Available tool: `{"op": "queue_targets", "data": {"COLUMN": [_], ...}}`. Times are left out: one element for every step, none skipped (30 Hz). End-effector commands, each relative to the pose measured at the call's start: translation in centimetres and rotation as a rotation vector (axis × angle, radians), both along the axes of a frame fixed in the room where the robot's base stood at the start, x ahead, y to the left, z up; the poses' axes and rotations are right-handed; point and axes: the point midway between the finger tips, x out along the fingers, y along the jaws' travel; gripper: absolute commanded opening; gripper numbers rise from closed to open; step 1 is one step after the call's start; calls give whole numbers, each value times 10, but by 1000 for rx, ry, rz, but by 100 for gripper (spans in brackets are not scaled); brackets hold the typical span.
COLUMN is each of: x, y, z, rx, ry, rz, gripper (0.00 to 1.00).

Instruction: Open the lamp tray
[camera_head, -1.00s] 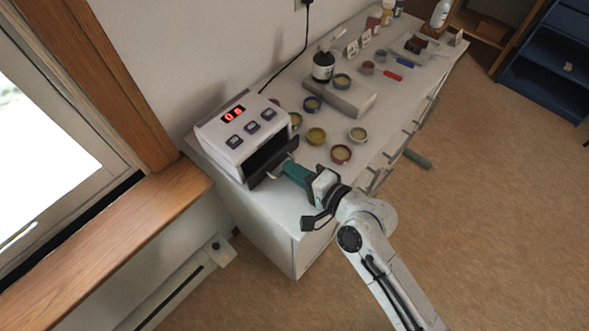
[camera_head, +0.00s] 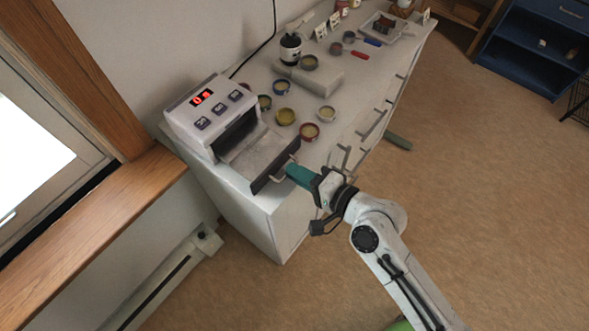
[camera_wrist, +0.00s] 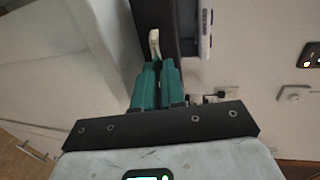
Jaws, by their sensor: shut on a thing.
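The lamp (camera_head: 196,120) is a white box with a red display and several dark buttons, standing on the near left end of the white cabinet top. Its tray (camera_head: 258,157) is pulled out to the right, showing a grey floor and a dark front panel. My gripper (camera_head: 289,170) is shut on the tray's handle (camera_head: 281,178), in front of that panel. In the wrist view the teal fingers (camera_wrist: 157,78) close around the pale handle (camera_wrist: 154,42), with the dark panel just beyond. The tray's inside is partly hidden by the lamp's housing.
Several small round jars (camera_head: 285,116) stand on the cabinet top (camera_head: 300,92) just behind the tray. Drawer handles stick out along the cabinet's right side. The floor to the right is mostly clear.

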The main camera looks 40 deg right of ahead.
Motion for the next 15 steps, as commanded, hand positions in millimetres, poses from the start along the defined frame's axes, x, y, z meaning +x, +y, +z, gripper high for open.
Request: {"op": "queue_targets", "data": {"x": [0, 0, 0, 0, 0, 0, 0, 0, 0, 0, 0, 0, 0, 0, 0], "y": [1, 0, 1, 1, 0, 1, 1, 0, 0, 0, 0, 0, 0, 0, 0], "z": [-2, -2, -2, -2, -2, -2, -2, -1, -1, -1, -1, -1, -1, -1, -1], "rx": [0, 0, 0, 0, 0, 0, 1, 1, 0, -1, 0, 0, 0, 0, 0], "ry": [4, 4, 4, 4, 4, 4, 3, 3, 3, 3, 2, 2, 2, 2, 1], "rz": [2, 2, 2, 2, 2, 2, 2, 2, 2, 1, 1, 1, 1, 1, 1], "gripper": [0, 0, 0, 0, 0, 14, 17, 20, 23, 26, 29, 33, 36, 36, 36]}}
